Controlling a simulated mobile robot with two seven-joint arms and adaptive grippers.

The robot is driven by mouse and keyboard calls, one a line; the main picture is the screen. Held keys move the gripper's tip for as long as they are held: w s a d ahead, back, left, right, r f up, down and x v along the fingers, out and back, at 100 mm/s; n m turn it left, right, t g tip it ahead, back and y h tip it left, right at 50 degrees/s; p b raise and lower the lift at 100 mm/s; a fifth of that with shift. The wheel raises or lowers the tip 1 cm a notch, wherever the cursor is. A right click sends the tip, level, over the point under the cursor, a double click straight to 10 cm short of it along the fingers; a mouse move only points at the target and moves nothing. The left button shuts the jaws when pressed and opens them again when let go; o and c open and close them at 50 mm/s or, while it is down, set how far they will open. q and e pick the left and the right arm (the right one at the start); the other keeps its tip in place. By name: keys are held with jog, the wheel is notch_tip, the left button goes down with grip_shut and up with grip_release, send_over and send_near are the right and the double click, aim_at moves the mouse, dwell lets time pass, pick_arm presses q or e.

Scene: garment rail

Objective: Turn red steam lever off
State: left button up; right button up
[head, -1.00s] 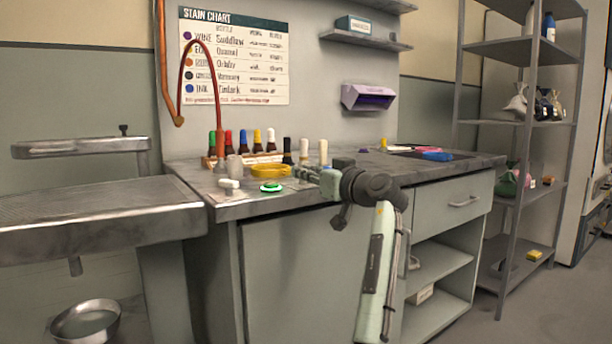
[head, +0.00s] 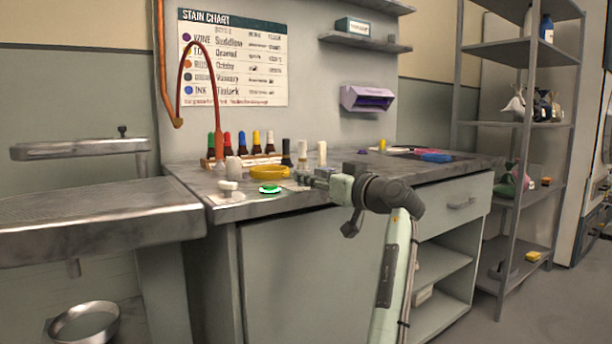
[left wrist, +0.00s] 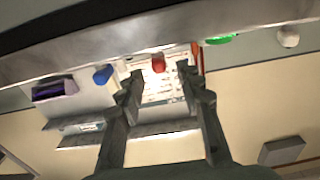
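My left gripper (head: 303,177) reaches in from the right side of the arm, over the bench's front edge, with its fingertips pointing left. In the left wrist view its two fingers (left wrist: 165,85) are spread, with nothing between them held. That view is upside down. A small red piece (left wrist: 158,63), likely the red lever's handle, shows beyond and between the fingertips, apart from them. A blue piece (left wrist: 103,74) is beside it. In the head view I cannot make out the red lever; the gripper may hide it. My right gripper is not in view.
A green disc (head: 270,189) and a white knob (head: 228,186) are on the bench, left of the gripper. A yellow dish (head: 269,172), capped bottles (head: 242,143) and a red hose (head: 216,80) stand behind.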

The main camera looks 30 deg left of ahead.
pick_arm(q)
jog(key=v, duration=0.8)
jog(key=shift+d, duration=0.3)
jog(key=shift+s+d, duration=0.1)
